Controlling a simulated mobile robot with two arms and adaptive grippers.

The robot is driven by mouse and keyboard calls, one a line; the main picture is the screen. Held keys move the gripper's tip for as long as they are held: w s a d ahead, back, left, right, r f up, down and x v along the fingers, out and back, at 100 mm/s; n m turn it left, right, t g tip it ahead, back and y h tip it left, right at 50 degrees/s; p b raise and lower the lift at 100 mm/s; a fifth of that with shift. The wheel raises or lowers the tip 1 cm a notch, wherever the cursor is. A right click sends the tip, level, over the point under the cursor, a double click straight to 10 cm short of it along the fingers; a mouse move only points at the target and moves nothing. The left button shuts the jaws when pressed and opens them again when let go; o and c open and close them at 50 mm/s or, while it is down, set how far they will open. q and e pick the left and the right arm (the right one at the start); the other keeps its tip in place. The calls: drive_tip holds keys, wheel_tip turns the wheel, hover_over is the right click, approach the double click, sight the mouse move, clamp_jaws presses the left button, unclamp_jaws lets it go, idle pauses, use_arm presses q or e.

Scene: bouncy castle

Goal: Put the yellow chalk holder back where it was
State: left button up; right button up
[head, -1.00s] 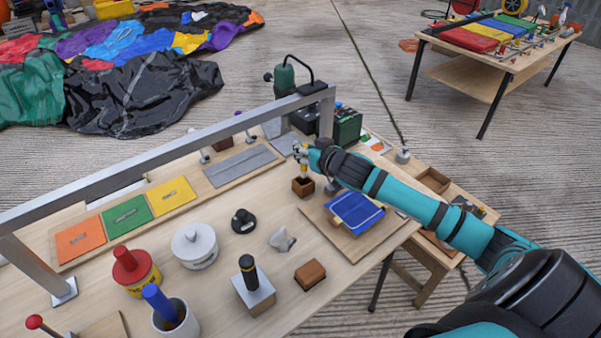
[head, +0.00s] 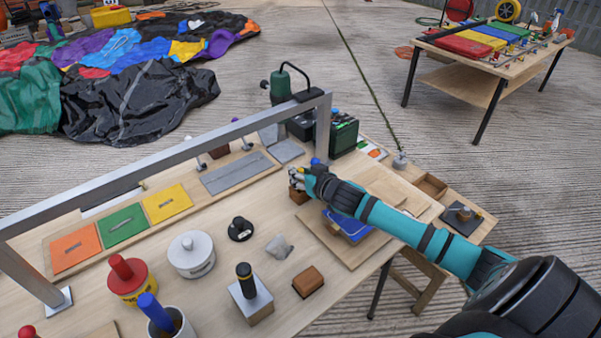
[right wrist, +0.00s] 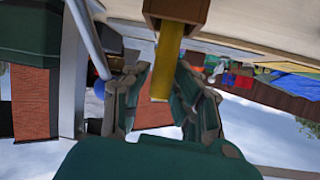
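The yellow chalk holder (right wrist: 165,65) shows in the right wrist view as a slim yellow bar. Its far end meets a small brown wooden block (right wrist: 176,10), and its near end points toward my palm. My right gripper (right wrist: 164,72) has its two fingers close on either side of the bar and looks shut on it. In the head view my right gripper (head: 297,178) is just above the brown block (head: 299,195), and the chalk holder is hidden behind the gripper. My left gripper is in neither view.
A board with a blue item (head: 350,228) lies under my right forearm. A grey metal frame (head: 150,172) spans the table. A grey stone-like piece (head: 280,246), a brown block (head: 308,281) and a white lidded pot (head: 192,254) stand nearer. Bare tabletop lies between them.

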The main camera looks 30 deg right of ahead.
drive_tip(key=shift+o, duration=0.7)
drive_tip(key=shift+r, duration=0.1)
drive_tip(key=shift+s+r, duration=0.1)
drive_tip(key=shift+r, duration=0.05)
drive_tip(key=v, duration=1.1)
drive_tip(key=shift+s+r, duration=0.15)
drive_tip(key=shift+s, duration=0.25)
